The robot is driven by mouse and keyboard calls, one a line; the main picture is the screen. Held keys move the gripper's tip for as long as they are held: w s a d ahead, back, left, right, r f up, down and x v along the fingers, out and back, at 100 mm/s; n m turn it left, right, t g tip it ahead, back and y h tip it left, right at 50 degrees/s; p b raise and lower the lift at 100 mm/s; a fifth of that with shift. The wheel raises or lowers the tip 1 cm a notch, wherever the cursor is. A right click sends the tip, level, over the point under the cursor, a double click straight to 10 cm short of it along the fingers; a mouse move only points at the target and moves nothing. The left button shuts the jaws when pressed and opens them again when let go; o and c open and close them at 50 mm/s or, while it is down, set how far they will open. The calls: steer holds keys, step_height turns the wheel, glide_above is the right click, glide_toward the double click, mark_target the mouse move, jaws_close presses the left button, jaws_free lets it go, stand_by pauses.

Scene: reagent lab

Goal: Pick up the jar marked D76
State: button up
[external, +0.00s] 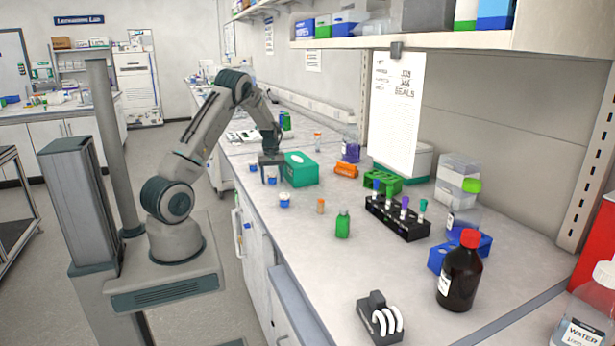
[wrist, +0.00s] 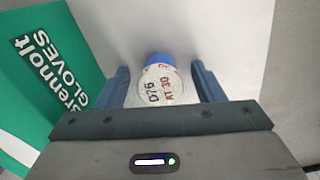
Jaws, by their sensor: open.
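A green glove box (external: 301,169) stands close to the right of my gripper. An orange-capped vial (external: 320,206) and a green bottle (external: 343,224) stand farther right.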

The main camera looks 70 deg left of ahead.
steer(key=c, duration=1.1)
steer(key=shift+o, duration=0.2)
